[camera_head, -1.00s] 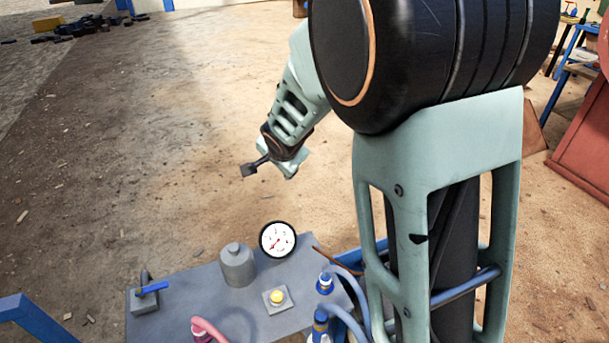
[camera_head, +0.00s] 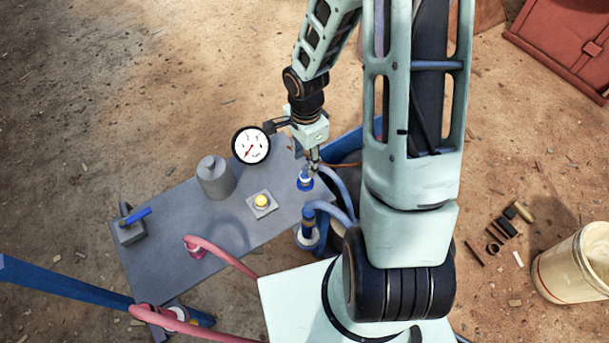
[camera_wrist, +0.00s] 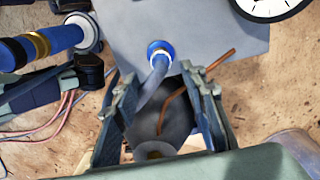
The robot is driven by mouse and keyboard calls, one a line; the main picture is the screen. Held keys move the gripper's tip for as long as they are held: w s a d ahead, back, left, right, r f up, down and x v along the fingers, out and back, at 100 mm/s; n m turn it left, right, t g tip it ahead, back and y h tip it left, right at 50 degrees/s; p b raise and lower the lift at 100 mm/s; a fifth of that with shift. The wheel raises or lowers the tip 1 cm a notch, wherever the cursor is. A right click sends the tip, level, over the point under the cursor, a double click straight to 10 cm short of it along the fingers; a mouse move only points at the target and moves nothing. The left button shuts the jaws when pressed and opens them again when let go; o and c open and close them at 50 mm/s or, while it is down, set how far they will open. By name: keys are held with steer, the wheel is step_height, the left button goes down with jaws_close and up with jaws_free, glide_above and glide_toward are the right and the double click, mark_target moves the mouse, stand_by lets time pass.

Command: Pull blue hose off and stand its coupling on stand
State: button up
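The blue hose (camera_head: 341,186) runs from a blue coupling (camera_head: 305,182) seated at the right end of the grey panel (camera_head: 217,235). The coupling also shows in the wrist view (camera_wrist: 160,52), beyond my fingertips. My gripper (camera_head: 314,163) points down just above it. In the wrist view my gripper (camera_wrist: 158,85) has its fingers apart, with the hose passing near the left one; I see nothing clamped. A second blue fitting (camera_head: 308,230) with a white collar stands beside the panel's right edge. I cannot tell which part is the stand.
The pressure gauge (camera_head: 251,145), grey cylinder (camera_head: 214,178) and yellow button (camera_head: 261,201) stand on the panel. A blue-handled valve (camera_head: 132,222) and pink hose (camera_head: 222,252) are to the left. A copper-coloured rod (camera_wrist: 210,68) is near the right finger.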

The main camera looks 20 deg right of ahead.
mark_target(305, 171)
steer(key=shift+f, duration=0.1)
step_height(305, 171, down, 9)
steer(key=b, duration=0.8)
steer(key=shift+c, duration=0.2)
stand_by(1.2)
jaws_close()
steer(key=shift+r, duration=0.2)
steer(key=shift+r+p, duration=1.9)
steer(key=shift+r, duration=1)
